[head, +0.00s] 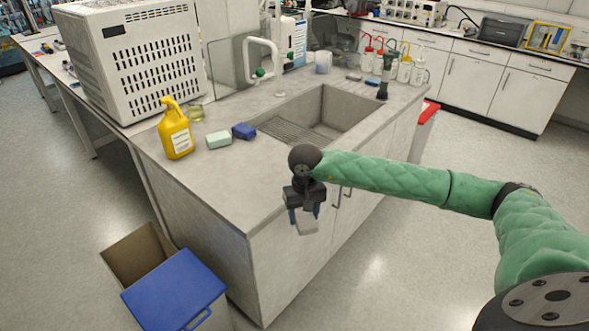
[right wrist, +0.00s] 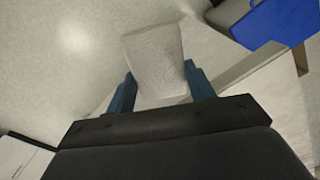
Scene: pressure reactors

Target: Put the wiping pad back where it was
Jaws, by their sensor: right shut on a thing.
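The wiping pad (head: 308,226) is a small whitish block. My right gripper (head: 304,214) is shut on it and holds it in the air in front of the sink cabinet, below the counter's edge. In the right wrist view the pad (right wrist: 155,60) sits between the two blue fingers of the gripper (right wrist: 160,92), over the floor. My left gripper is not in view.
The counter (head: 215,175) holds a yellow bottle (head: 176,130), a pale green block (head: 219,139) and a blue sponge (head: 244,131) beside the sink (head: 325,118). A bin with a blue lid (head: 174,294) stands on the floor at the lower left. The counter's front corner is bare.

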